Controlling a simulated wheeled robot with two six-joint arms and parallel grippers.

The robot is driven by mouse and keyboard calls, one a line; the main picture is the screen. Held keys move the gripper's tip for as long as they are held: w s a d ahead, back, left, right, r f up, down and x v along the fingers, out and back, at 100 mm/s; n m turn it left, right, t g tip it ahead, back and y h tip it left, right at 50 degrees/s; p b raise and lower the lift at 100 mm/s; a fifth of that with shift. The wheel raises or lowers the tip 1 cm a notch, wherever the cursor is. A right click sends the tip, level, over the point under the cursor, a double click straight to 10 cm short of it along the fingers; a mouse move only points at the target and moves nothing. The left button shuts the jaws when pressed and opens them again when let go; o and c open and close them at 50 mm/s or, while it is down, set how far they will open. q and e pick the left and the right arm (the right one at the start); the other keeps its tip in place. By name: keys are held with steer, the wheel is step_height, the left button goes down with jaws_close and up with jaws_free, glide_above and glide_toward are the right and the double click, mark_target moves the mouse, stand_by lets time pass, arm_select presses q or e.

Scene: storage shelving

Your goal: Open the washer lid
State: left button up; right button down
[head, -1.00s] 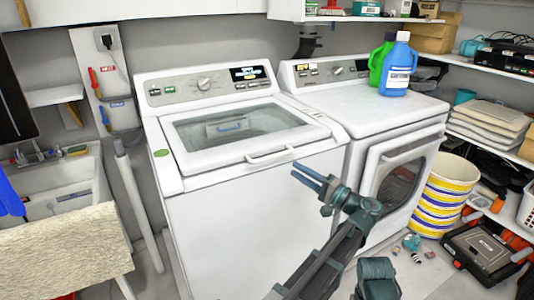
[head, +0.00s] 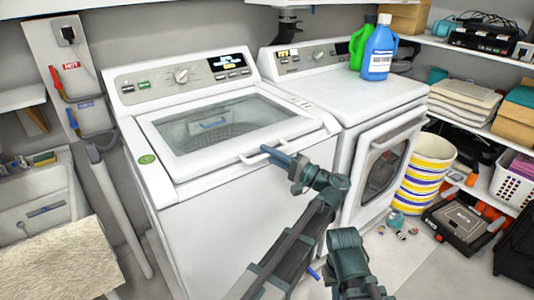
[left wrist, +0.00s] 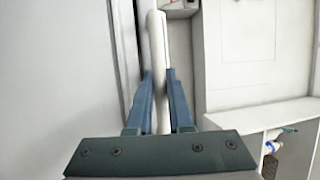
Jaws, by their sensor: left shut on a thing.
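The washer (head: 225,215) is the white top-loader at the left centre of the head view. Its lid (head: 165,145) has a glass window and lies down flat, closed as far as I can see. A white bar handle (head: 247,161) runs along the lid's front edge. My left gripper (head: 272,152) reaches this handle at its right part, its blue fingers shut on it. In the left wrist view the white handle bar (left wrist: 157,60) runs between the two fingers (left wrist: 158,95).
A dryer (head: 345,105) stands right of the washer, with a blue bottle (head: 378,55) and a green bottle (head: 361,42) on top. A sink (head: 42,200) is at the left. A striped bucket (head: 428,172) and a dark case (head: 462,222) stand on the floor at right.

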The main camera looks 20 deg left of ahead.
arm_select(q)
jaws_close()
stand_by(1.1)
steer(key=w+a+r+m+g+h+p, duration=0.1)
steer(key=w+a+r+h+p, duration=0.1)
steer(key=r+p, duration=0.9)
steer(key=w+a+r+h+p, duration=0.15)
steer(key=r+p, duration=0.55)
steer(key=p, duration=0.8)
steer(key=w+a+r+m+g+h+p, duration=0.1)
steer(key=w+a+r+h+p, duration=0.15)
steer(key=r+p, duration=0.8)
steer(key=w+a+r+p, duration=0.7)
steer(key=a+r+p, duration=0.1)
steer(key=a+p, duration=0.2)
steer(key=w+a+r+p, duration=0.7)
steer(key=a+r+p, duration=0.2)
steer(key=a+p, duration=0.1)
steer(key=shift+w, duration=0.25)
